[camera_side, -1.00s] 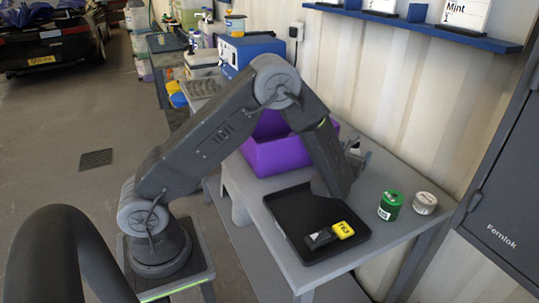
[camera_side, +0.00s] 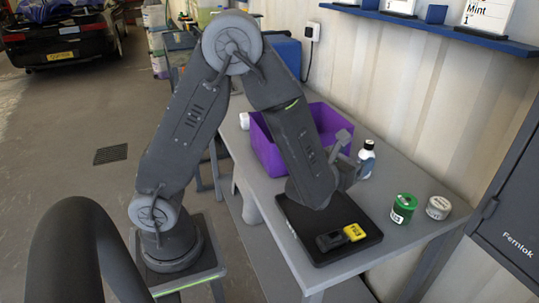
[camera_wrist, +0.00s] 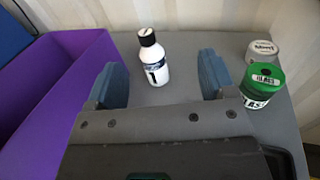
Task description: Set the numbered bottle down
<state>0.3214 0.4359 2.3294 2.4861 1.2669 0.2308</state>
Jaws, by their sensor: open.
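The numbered bottle (camera_wrist: 153,62) is white with a black cap and a dark "1" on its label. It stands upright on the grey table (camera_wrist: 180,98). In the side view the bottle (camera_side: 367,161) is just right of my gripper (camera_side: 352,158), partly hidden by it. In the wrist view my gripper (camera_wrist: 161,78) is open, one finger on each side of the bottle in the picture. There are clear gaps between the bottle and both fingers, and nothing is held.
A purple bin (camera_side: 265,146) is left of the bottle. A green-lidded tin (camera_side: 404,208) and a grey tin (camera_side: 438,207) stand at the right. A black tray (camera_side: 368,240) with a yellow-and-black device (camera_side: 343,238) is in front. The wall is behind the table.

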